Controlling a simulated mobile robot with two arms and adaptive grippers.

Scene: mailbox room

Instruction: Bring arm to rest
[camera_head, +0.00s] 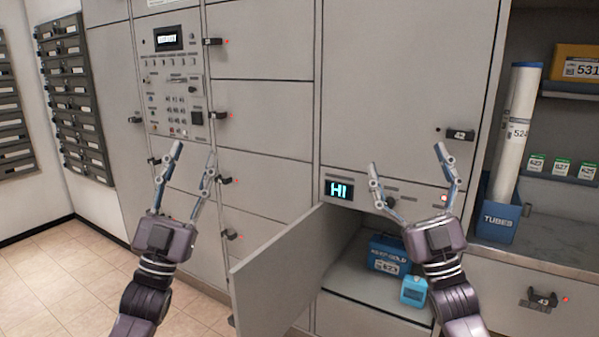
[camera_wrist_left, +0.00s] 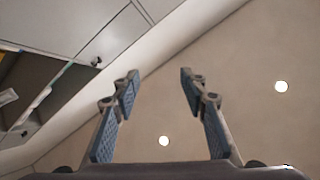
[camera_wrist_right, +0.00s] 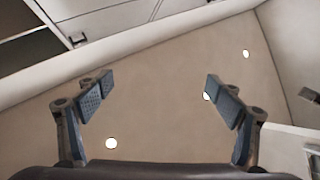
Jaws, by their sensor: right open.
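My left gripper (camera_head: 191,170) is raised in front of the grey lockers at the left of the head view. Its fingers are apart with nothing between them. The left wrist view also shows its spread, empty fingers (camera_wrist_left: 158,90) against the ceiling. My right gripper (camera_head: 412,172) is raised at the right of the head view, in front of the locker with the "HI" display. Its fingers are apart and empty. The right wrist view shows the same fingers (camera_wrist_right: 153,95) spread, with the ceiling behind them.
A locker door (camera_head: 275,272) stands open between my arms. In its compartment are a blue box (camera_head: 388,256) and a light-blue item (camera_head: 413,291). A blue tubes bin (camera_head: 497,222) holds a white tube (camera_head: 518,125) at the right. Wall mailboxes (camera_head: 75,95) and tiled floor (camera_head: 60,280) are at the left.

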